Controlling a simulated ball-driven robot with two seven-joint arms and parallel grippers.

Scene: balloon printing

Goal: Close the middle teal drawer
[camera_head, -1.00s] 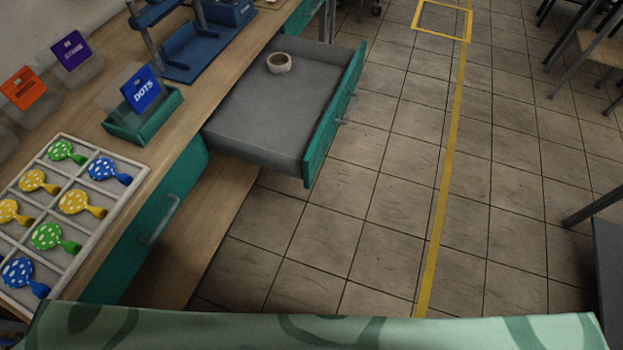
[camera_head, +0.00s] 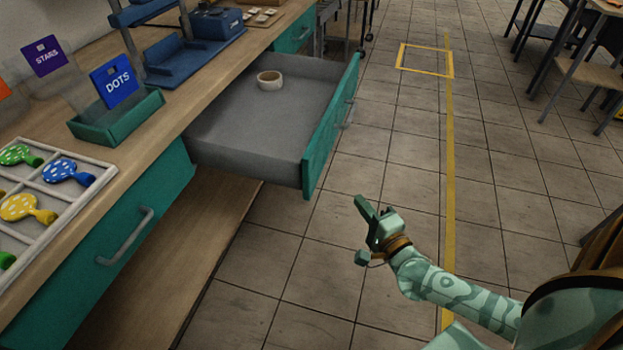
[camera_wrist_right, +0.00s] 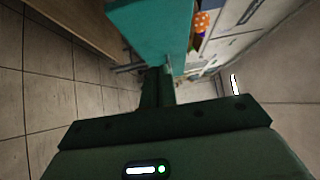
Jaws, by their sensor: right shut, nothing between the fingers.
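The middle teal drawer (camera_head: 322,140) stands pulled out from the bench in the head view, its grey inside showing. A roll of tape (camera_head: 270,80) lies in it near the back. The drawer's handle (camera_head: 347,112) is on its outer face, seen edge-on. My right gripper (camera_head: 360,205) is shut and empty, in front of and to the right of the drawer's near corner, apart from it in the head view. In the right wrist view the shut fingers (camera_wrist_right: 157,85) point towards a teal surface (camera_wrist_right: 150,30). My left gripper is not in view.
Another teal drawer (camera_head: 110,235) with a grey handle is shut, nearer on the left. The tiled floor (camera_head: 400,150) right of the drawer is clear.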

